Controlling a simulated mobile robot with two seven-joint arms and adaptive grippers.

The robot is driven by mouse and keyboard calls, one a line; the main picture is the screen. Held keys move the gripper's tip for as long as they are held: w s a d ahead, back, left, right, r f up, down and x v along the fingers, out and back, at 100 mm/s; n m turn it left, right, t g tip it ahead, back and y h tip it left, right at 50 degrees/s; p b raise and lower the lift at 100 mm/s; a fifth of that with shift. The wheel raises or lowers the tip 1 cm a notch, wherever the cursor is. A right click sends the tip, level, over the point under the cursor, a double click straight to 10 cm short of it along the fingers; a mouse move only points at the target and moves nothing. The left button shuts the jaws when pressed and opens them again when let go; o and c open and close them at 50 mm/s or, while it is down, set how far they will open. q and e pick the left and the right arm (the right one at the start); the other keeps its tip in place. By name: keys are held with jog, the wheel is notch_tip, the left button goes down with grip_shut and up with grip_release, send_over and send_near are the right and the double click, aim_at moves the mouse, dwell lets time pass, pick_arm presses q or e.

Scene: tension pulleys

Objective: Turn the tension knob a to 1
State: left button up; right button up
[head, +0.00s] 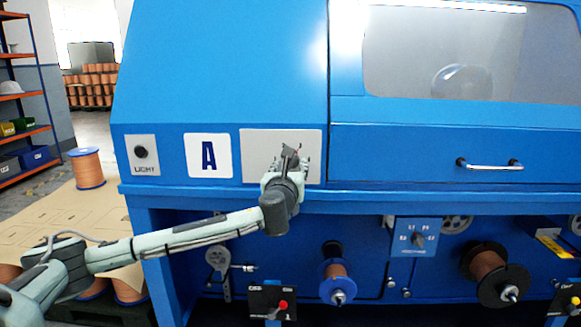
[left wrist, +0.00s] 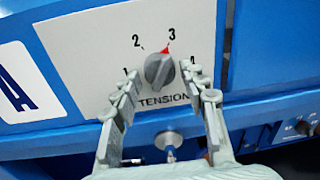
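The tension knob a (left wrist: 159,71) is a grey round knob on a light grey panel with the numbers 1, 2, 3 and more around it and the word TENSION below. Its red pointer tip is at or just beside the 3. In the head view the panel (head: 255,145) sits right of the letter A plate (head: 208,155). My left gripper (head: 290,160) is in front of the panel and hides most of the knob. In the left wrist view its fingers (left wrist: 164,88) are spread, one on each side of the knob's lower part, with gaps to it. My right gripper is not in view.
A small LIGHT switch (head: 141,152) is at the far left of the blue machine. A drawer handle (head: 489,164) sticks out on the right. Below the ledge are wire spools (head: 337,270) and a box with a red knob (head: 283,304).

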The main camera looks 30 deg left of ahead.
pick_arm(q)
jog(key=c, duration=0.8)
